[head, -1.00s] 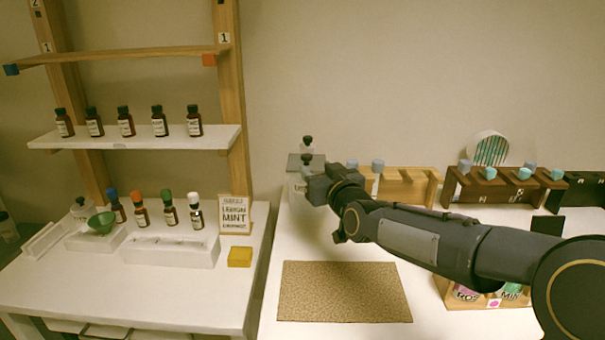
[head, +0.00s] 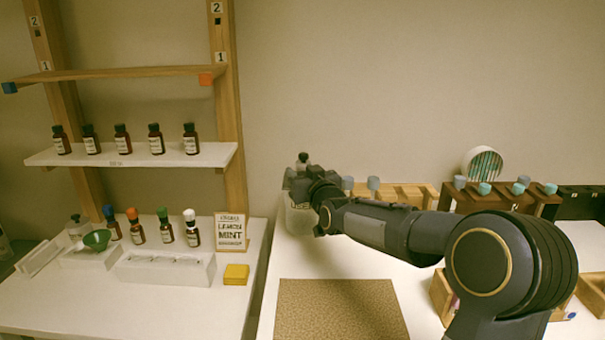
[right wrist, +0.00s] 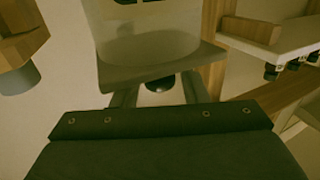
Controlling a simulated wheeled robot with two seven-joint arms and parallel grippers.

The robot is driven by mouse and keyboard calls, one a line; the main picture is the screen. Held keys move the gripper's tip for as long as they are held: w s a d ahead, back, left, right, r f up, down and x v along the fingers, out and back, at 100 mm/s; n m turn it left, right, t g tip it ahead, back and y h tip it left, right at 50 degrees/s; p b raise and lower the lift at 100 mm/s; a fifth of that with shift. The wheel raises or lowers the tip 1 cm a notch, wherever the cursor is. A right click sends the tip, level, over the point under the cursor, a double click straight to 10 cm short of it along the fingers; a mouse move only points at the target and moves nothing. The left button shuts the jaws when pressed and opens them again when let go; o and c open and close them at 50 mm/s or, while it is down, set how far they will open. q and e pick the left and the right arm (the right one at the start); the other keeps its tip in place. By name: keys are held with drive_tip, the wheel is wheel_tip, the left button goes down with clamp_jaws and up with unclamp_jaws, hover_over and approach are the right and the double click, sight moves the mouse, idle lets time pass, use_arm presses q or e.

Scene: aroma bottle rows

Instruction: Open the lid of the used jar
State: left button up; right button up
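The used jar (head: 299,218) is a pale translucent jar at the back left corner of the right table, with partly visible lettering. My right gripper (head: 300,184) is at its top and hides most of the lid in the head view. The right wrist view looks upside down. It shows the jar body (right wrist: 150,42), the flat grey lid (right wrist: 165,66) and the lid's dark round knob (right wrist: 158,84). The knob is between my right gripper's two fingers (right wrist: 157,93), with small gaps showing on both sides. The lid appears to rest on the jar. My left gripper is not in view.
A brown mat (head: 340,308) lies in front. The left table holds bottles, a lemon mint sign (head: 230,231) and a yellow block (head: 236,274).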

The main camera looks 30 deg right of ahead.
clamp_jaws()
